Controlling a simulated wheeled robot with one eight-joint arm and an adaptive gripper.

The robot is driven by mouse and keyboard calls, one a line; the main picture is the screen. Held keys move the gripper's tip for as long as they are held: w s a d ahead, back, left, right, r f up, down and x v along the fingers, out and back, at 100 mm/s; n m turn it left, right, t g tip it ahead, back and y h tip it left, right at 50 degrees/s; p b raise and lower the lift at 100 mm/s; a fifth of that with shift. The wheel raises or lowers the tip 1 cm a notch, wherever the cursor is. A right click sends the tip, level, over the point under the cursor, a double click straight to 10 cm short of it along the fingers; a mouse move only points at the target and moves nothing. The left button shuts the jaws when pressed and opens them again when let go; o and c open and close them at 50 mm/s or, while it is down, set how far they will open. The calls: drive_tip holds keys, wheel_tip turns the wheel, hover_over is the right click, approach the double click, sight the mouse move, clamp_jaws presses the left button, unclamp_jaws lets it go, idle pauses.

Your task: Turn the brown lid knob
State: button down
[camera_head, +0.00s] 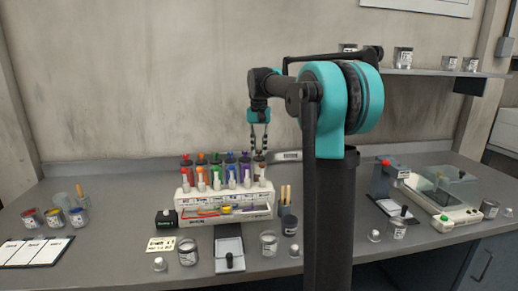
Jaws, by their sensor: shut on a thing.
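A white rack (248,214) on the bench holds a row of vials with coloured lid knobs, running from red at the left through orange, green, blue and purple. The brown lid knob (260,157) is at the right end of the back row. My gripper (260,151) reaches down from above with its fingers on either side of the brown knob and is shut on it. The knob is small and partly hidden by the fingertips, so its turn angle cannot be told.
The purple knob (245,155) stands close to the left of my gripper. A black pot with wooden sticks (285,206) stands right of the rack. Jars (268,243) stand in front. A balance (440,200) is at the right. The wall is behind.

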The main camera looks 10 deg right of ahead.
drive_tip(key=shift+n, duration=0.4)
drive_tip(key=n, duration=0.4)
drive_tip(key=shift+n, duration=2.7)
drive_tip(key=c, duration=1.4)
unclamp_jaws()
wheel_tip(320, 180, up, 12)
